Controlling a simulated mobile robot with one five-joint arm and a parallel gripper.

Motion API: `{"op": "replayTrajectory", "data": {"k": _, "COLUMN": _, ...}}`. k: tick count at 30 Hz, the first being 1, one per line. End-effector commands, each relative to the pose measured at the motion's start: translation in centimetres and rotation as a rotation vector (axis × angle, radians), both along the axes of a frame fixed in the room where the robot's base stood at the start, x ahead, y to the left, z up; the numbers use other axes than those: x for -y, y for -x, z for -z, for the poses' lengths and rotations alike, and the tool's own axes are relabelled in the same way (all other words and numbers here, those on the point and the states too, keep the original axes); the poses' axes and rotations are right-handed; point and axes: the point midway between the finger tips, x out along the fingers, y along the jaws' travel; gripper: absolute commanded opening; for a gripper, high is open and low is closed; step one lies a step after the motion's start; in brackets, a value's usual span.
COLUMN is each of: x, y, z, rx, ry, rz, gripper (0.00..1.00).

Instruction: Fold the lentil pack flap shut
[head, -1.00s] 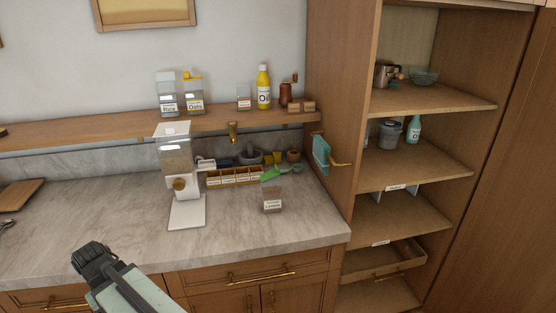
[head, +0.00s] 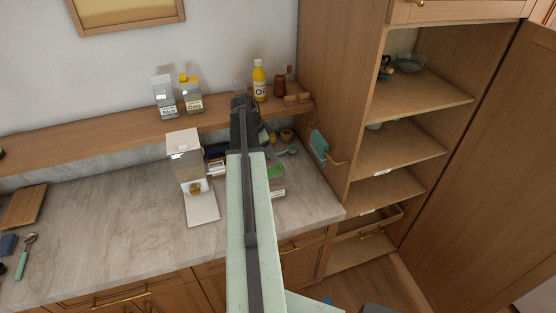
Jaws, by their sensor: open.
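The lentil pack (head: 279,192) stands on the marble counter, just right of my arm. My gripper (head: 243,101) is the dark end of my raised arm, seen from behind. It appears beyond the pack in the picture, over the shelf edge, and is open with nothing seen in it.
A white dispenser (head: 189,165) stands left of my arm. The shelf holds a rice box (head: 164,98), an oats box (head: 190,94) and an oil bottle (head: 259,82). A teal towel (head: 318,146) hangs on the cabinet side. The counter's left-middle is clear.

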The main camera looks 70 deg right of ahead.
Motion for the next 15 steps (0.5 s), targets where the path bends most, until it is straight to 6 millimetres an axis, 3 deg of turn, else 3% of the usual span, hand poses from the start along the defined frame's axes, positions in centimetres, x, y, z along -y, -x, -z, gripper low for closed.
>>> {"op": "replayTrajectory", "data": {"k": 10, "x": 1.7, "y": 2.6, "z": 5.8, "rx": 0.0, "ry": 0.0, "rz": 0.015, "gripper": 0.51}}
{"op": "replayTrajectory", "data": {"k": 15, "x": 2.2, "y": 3.3, "z": 7.2, "rx": 0.0, "ry": -0.001, "rz": 0.016, "gripper": 0.51}}
